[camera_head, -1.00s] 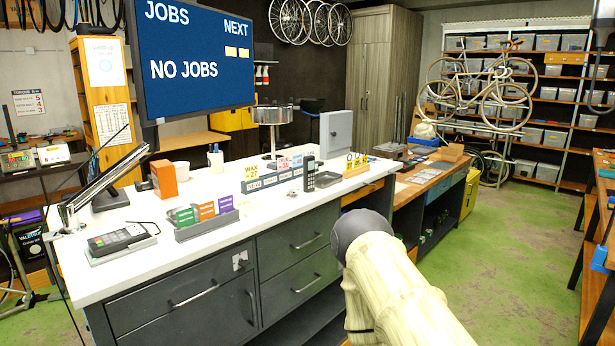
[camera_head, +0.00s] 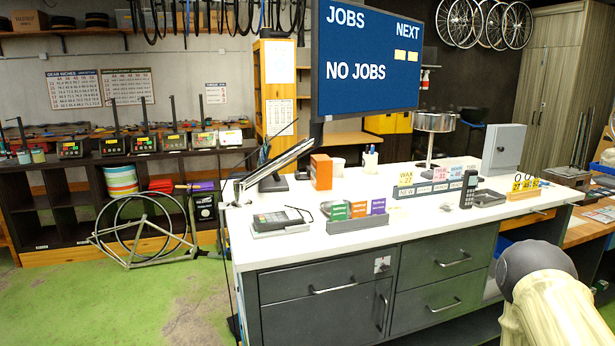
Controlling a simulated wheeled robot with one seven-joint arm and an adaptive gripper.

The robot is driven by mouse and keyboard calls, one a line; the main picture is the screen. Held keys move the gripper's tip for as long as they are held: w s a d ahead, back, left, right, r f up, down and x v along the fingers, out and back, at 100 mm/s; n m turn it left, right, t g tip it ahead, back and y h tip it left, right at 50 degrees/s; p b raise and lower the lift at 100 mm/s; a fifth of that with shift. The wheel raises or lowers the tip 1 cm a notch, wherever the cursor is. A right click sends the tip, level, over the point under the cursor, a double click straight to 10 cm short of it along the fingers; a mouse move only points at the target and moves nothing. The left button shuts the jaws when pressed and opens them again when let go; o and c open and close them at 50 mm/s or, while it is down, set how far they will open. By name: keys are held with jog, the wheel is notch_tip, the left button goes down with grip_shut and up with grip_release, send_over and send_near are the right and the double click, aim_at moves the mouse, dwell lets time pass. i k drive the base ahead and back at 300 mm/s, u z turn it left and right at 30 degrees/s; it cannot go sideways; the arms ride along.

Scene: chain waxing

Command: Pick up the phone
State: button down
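The phone (camera_head: 468,190) is a dark cordless handset with a keypad. It stands upright on the white counter (camera_head: 310,246), near the front edge and right of the middle. A part of my arm, pale with a dark rounded joint, shows at the lower right, in front of the counter's drawers. My gripper is not in view, so I cannot see its fingers. Nothing hides the phone.
A card terminal (camera_head: 278,220), a holder of coloured cards (camera_head: 358,226), a dark tray (camera_head: 488,198) and a number-tag block (camera_head: 524,190) stand on the counter. A monitor (camera_head: 368,58) rises behind it. Green floor at left is clear before a bike frame (camera_head: 146,244).

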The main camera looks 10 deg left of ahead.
aim_at(470, 176)
jog(key=z, duration=0.9)
jog(key=i, duration=1.9)
jog(key=u, duration=0.75)
